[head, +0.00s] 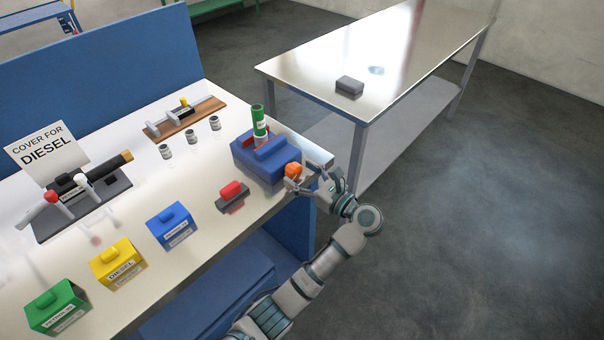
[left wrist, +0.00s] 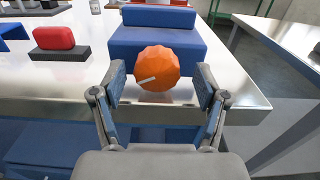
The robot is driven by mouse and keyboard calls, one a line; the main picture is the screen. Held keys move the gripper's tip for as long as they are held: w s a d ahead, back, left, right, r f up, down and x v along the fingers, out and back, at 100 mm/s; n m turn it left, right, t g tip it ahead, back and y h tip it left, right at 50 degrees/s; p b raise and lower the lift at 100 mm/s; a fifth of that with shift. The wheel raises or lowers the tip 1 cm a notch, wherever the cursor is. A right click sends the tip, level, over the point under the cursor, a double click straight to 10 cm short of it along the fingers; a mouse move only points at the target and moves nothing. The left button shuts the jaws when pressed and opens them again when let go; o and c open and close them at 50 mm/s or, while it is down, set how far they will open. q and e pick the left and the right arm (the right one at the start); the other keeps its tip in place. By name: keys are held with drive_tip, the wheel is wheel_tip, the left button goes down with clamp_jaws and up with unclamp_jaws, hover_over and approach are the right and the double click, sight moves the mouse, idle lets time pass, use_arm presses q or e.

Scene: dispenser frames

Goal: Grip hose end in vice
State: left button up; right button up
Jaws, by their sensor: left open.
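The blue vice (head: 262,160) stands at the right end of the white workbench. Its orange faceted knob (head: 293,170) faces the bench's right edge. A green hose end (head: 259,121) with a pale label stands upright at the vice's red jaw parts; whether it is clamped I cannot tell. My left gripper (head: 310,182) is open at the knob. In the left wrist view the orange knob (left wrist: 160,68) shows between the two spread fingers, with a gap visible on each side. The vice body (left wrist: 158,38) is behind it. My right gripper is not in view.
A red block on a grey base (head: 232,192) lies beside the vice. Blue (head: 173,228), yellow (head: 118,264) and green (head: 58,308) boxes line the front edge. Nozzles on a dark tray (head: 80,205) and small cylinders (head: 190,136) are further back. A metal table (head: 400,50) stands beyond.

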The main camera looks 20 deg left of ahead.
use_arm(q)
drive_tip(key=shift+a, duration=0.45)
drive_tip(key=c, duration=1.2)
drive_tip(key=shift+o, duration=0.2)
drive_tip(key=shift+d, duration=0.1)
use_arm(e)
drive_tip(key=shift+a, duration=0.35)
